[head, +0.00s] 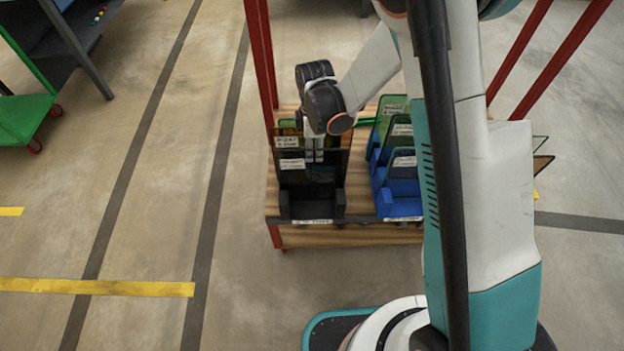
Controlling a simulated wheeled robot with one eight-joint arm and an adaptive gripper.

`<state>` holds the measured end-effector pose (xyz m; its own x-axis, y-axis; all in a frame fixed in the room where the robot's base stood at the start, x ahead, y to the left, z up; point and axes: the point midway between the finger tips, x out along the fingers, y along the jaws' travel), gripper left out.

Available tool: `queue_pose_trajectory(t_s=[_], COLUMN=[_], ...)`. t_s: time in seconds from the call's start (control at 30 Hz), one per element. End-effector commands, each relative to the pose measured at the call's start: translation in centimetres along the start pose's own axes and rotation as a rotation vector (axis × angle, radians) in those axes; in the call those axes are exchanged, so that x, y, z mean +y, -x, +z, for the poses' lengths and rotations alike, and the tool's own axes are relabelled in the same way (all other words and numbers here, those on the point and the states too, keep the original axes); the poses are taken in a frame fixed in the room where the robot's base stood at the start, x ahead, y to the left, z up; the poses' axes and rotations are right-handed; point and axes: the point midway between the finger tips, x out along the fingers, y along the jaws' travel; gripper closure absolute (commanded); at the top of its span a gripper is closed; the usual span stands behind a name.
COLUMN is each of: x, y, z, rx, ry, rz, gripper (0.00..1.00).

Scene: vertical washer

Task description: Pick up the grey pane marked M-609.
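My gripper (314,157) points down over the black rack (312,208) on the wooden shelf. Its two fingers look close together, just in front of or at the dark panes; I cannot tell whether they touch or grip one. A dark grey pane (292,175) with a white label stands upright in the black rack. Another labelled dark pane (288,142) stands behind it, partly hidden by my gripper. A greyish pane (404,162) with a label stands in the blue rack (402,208) to the right. The labels are too small to read, so I cannot tell which pane is M-609.
Several green-tinted panes (394,108) stand farther back in the blue rack. Red posts (260,60) rise at the wooden shelf's (350,235) left and right. A green cart (25,115) stands far left. My arm hides the shelf's right part.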

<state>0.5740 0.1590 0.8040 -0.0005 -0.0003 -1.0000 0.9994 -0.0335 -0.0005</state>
Motion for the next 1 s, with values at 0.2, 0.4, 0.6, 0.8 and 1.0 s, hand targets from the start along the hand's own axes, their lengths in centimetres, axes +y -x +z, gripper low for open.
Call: queue_pose_trajectory(t_s=[0.2, 0.4, 0.6, 0.8, 1.0], x=[0.0, -0.1, -0.1, -0.1, -0.1], y=[-1.1, -3.9, -5.8, -5.7, -5.7], z=[-0.1, -0.6, -0.6, -0.6, -0.6], rx=[0.0, 0.0, 0.0, 0.0, 0.0], ry=[0.0, 0.001, 0.0, 0.0, -0.001], rz=[0.0, 0.0, 0.0, 0.0, 0.0], gripper=[0.72, 0.72, 0.72, 0.72, 1.0])
